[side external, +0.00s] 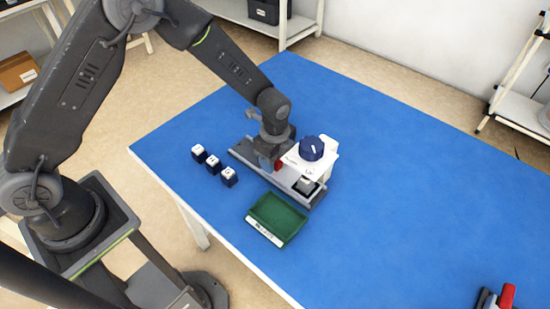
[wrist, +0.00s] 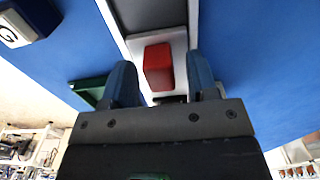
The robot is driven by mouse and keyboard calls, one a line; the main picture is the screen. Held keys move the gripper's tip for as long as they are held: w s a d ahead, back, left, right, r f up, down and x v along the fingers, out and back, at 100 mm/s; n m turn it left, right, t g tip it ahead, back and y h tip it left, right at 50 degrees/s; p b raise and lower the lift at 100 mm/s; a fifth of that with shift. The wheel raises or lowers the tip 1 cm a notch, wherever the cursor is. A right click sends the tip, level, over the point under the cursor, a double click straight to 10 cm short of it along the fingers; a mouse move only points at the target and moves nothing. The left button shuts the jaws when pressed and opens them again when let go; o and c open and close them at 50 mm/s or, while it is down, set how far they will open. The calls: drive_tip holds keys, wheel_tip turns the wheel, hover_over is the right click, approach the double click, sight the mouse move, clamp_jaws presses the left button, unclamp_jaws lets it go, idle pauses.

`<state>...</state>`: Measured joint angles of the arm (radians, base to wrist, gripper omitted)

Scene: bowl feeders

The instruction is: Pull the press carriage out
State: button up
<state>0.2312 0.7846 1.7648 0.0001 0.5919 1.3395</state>
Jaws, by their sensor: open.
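The press stands on the table with a white body (side external: 325,160), a dark blue knob (side external: 312,148) and a long grey rail (side external: 243,151). A small grey block (side external: 305,186) sits at the rail's near right end. A red handle (wrist: 158,67) stands on a light plate in the wrist view; a bit of red (side external: 277,165) shows beside my gripper in the side view. My gripper (side external: 266,160) is low over the rail, left of the white body. In the wrist view its open fingers (wrist: 161,75) stand on both sides of the red handle, with gaps. The carriage is largely hidden.
Several dark blue blocks with white lettered tops (side external: 213,162) stand left of the rail. A green tray (side external: 275,218) lies in front of it. A red-handled device (side external: 503,297) is at the bottom right. The blue table (side external: 420,190) is clear to the right.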

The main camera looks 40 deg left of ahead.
drive_tip(key=shift+f, duration=0.15)
drive_tip(key=shift+c, duration=0.2)
clamp_jaws()
idle(0.3)
